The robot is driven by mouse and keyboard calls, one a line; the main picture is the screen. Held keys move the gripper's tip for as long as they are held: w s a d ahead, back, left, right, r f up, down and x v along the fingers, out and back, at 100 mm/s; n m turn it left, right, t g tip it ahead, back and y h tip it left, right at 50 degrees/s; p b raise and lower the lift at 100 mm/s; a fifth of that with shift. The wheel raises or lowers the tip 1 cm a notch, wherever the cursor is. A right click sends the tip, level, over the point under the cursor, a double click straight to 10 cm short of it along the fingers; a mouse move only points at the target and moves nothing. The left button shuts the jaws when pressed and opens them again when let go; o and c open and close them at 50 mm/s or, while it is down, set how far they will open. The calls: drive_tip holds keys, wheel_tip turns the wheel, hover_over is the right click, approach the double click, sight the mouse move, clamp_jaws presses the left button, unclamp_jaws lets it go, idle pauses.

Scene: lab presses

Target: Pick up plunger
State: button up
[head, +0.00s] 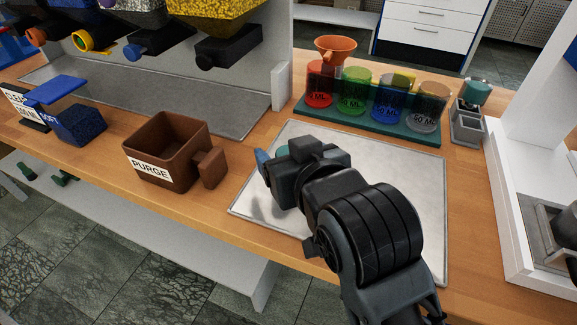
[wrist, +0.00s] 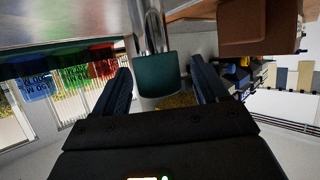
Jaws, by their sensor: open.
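A teal block-like end with a shiny metal rod, seemingly the plunger (wrist: 158,76), shows between my fingers in the wrist view. My gripper (wrist: 160,85) is open around it, with a visible gap on each side. In the head view my gripper (head: 273,172) is over the left part of the grey metal tray (head: 400,175). My own wrist hides most of what is between the fingers there. I cannot tell in the head view whether the plunger touches the tray.
A brown PURGE bin (head: 165,150) stands left of the tray. Behind it, a dark green rack (head: 375,127) holds red, green, blue and grey cups, with an orange funnel (head: 336,48) on the red one. A grey stand with a teal-topped piece (head: 476,92) is at right.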

drive_tip(key=shift+w+a+f, duration=0.25)
drive_tip(key=shift+w, duration=0.35)
drive_tip(key=shift+c, duration=0.3)
drive_tip(key=c, duration=1.2)
drive_tip(key=shift+o, duration=0.2)
drive_tip(key=shift+r, duration=0.1)
